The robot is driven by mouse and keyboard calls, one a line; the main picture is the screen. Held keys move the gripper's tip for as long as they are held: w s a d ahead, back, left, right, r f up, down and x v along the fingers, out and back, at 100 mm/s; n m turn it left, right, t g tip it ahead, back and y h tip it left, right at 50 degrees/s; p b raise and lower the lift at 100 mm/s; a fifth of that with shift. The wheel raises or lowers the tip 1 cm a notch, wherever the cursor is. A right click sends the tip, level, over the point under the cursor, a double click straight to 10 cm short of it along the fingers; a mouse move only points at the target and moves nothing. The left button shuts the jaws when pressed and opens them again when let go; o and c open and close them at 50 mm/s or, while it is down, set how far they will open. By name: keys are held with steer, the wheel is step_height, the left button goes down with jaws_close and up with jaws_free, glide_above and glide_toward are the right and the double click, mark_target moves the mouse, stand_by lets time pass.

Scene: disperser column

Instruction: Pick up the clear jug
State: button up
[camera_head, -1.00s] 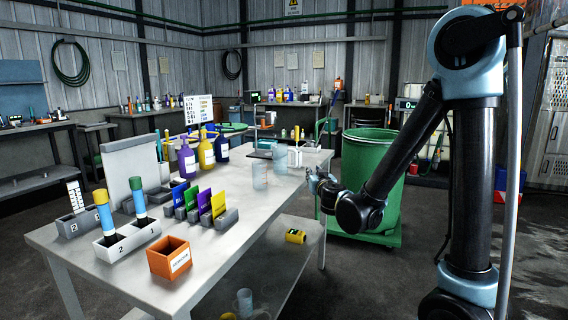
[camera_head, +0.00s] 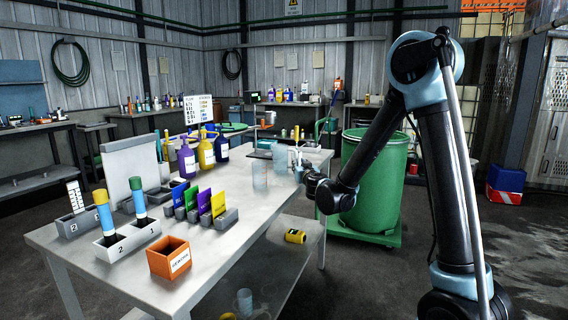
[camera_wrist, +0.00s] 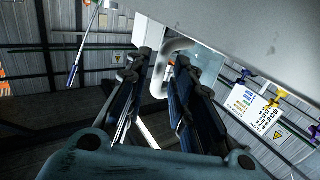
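A clear jug (camera_head: 280,157) stands upright on the far right part of the metal table (camera_head: 232,232). In the wrist view its pale curved handle (camera_wrist: 158,72) shows between my two fingers, with part of its clear body (camera_wrist: 182,52) beyond. My gripper (camera_head: 299,168) is at the table's right edge, beside the jug's handle side. In the wrist view my gripper (camera_wrist: 154,95) is open, with fingers on either side of the handle and gaps visible. Whether a finger touches the handle cannot be told.
A second clear container (camera_head: 259,174) stands just left of the jug. Purple (camera_head: 186,160), yellow (camera_head: 206,153) and blue (camera_head: 222,148) pump bottles stand further left. A green barrel (camera_head: 376,185) is close behind my arm. An orange box (camera_head: 169,258) sits at the front.

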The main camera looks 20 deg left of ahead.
mark_target(285, 159)
steer(key=shift+x, duration=2.75)
steer(key=shift+s+a+r, duration=0.1)
steer(key=shift+r, duration=0.05)
jaws_close()
